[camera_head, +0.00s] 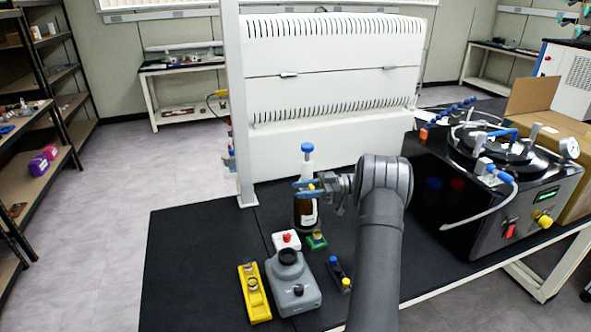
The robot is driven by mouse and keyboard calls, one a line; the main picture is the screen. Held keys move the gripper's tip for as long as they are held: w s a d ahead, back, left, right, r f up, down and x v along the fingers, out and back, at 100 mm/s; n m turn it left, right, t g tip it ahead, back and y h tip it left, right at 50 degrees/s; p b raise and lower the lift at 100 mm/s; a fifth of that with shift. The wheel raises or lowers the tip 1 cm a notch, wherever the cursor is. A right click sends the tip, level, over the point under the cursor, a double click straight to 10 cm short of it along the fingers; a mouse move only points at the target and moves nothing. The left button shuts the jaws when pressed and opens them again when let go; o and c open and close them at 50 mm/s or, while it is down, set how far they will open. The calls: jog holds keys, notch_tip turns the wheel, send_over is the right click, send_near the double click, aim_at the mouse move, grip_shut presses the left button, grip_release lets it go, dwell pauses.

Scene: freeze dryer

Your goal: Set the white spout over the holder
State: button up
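A white spout-like tube (485,208) curves down from a blue-handled valve at the front of the black freeze dryer (470,185). I cannot tell for certain that it is the task's spout. My gripper (306,187) is left of the dryer, at the upper part of a brown bottle (305,213) with a white label. A white piece with a blue top (307,158) rises above the gripper. The fingers are too small to show whether they are shut. No holder is clearly identifiable; a small green stand (317,240) sits by the bottle's base.
On the black table (190,260) are a grey device (293,290), a yellow stand (253,292), a white block with a red knob (287,240) and a small dark rack (338,275). A white post (237,110) stands behind. The table's left part is clear.

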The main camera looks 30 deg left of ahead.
jog(key=w+a+m+t, duration=0.2)
jog(key=a+m+t, duration=0.5)
jog(key=m+t, duration=1.05)
jog(key=s+d+n+t, duration=0.35)
jog(key=s+d, duration=0.65)
jog(key=d, duration=0.4)
jog(key=w+a+r+m+h, duration=0.1)
jog(key=w+r+m+h, duration=0.1)
jog(key=m, duration=0.3)
jog(key=w+r+m+h, duration=0.2)
jog(key=r+m+h, duration=0.1)
jog(key=m, duration=0.2)
jog(key=w+a+r+m+h, duration=0.1)
jog(key=w+r+m+h, duration=0.1)
jog(key=m, duration=0.4)
jog(key=shift+w+a+r+t+h, duration=0.15)
jog(key=shift+w+a+t+h, duration=0.15)
jog(key=shift+w+h, duration=0.3)
jog(key=shift+a+r+m+h, duration=0.4)
jog(key=shift+m, duration=0.2)
jog(key=s+a+r+m+g+h, duration=0.3)
jog(key=s+a+r+g, duration=0.3)
jog(key=r, duration=0.4)
jog(key=shift+a+m+h, duration=0.3)
jog(key=shift+a+h, duration=0.05)
jog(key=shift+h, duration=0.15)
